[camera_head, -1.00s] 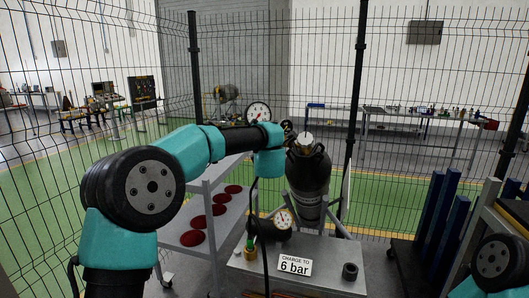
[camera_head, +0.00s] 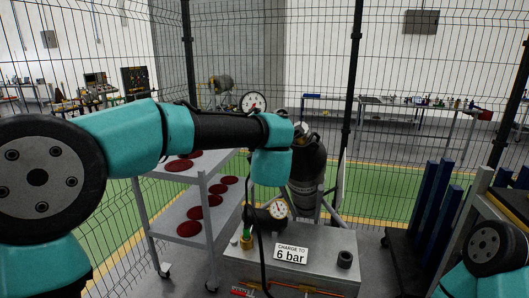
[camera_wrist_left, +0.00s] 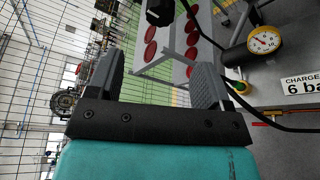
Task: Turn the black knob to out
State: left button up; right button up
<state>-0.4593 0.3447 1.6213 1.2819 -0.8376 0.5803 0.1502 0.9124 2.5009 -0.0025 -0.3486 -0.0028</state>
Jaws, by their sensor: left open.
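In the left wrist view a dark black part (camera_wrist_left: 160,12), possibly the black knob, is cut off by the top edge, beyond my left gripper (camera_wrist_left: 157,82). The gripper's two grey fingers are wide apart with nothing between them. In the head view my left wrist hides this gripper and much of the fitting beside the dark gas bottle (camera_head: 307,170). No knob marking is readable. A white-faced gauge (camera_head: 253,102) shows above my left arm. A second gauge (camera_head: 278,209) with a black body sits low over the bench and also shows in the left wrist view (camera_wrist_left: 263,41). My right gripper is out of view.
A grey metal bench (camera_head: 325,245) carries a "CHARGE TO 6 bar" sign (camera_head: 291,254) and a small black cylinder (camera_head: 345,259). A shelf cart (camera_head: 205,225) with red discs stands left. Blue posts (camera_head: 442,215) stand right. A hose hangs near my left wrist. Wire fencing stands behind.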

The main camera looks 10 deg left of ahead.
pick_arm(q)
jog(key=v, duration=0.3)
jog(key=shift+s+d, duration=0.1)
jog(key=shift+s, duration=0.2)
jog(key=w+a+f+m+g+h, duration=0.15)
jog(key=f+m, duration=0.45)
jog(key=f, duration=0.9)
jog(key=a+f+m+g+h, duration=0.25)
jog(key=f+m, duration=0.35)
jog(key=f, duration=0.8)
jog(key=s+a+f+m+g+h, duration=0.1)
jog(key=s+a+f+m+g, duration=0.2)
jog(key=f, duration=0.6)
jog(key=s+a+f+m+h, duration=0.1)
jog(key=s+f+m, duration=0.2)
jog(key=s+f, duration=0.45)
jog(key=s+f+m+g+h, duration=0.2)
jog(key=s+f+m+g, duration=0.4)
jog(key=s+f, duration=0.9)
jog(key=s+g, duration=0.1)
jog(key=s, duration=0.3)
jog(key=shift+a+m+g+h, duration=0.3)
jog(key=shift+a, duration=0.1)
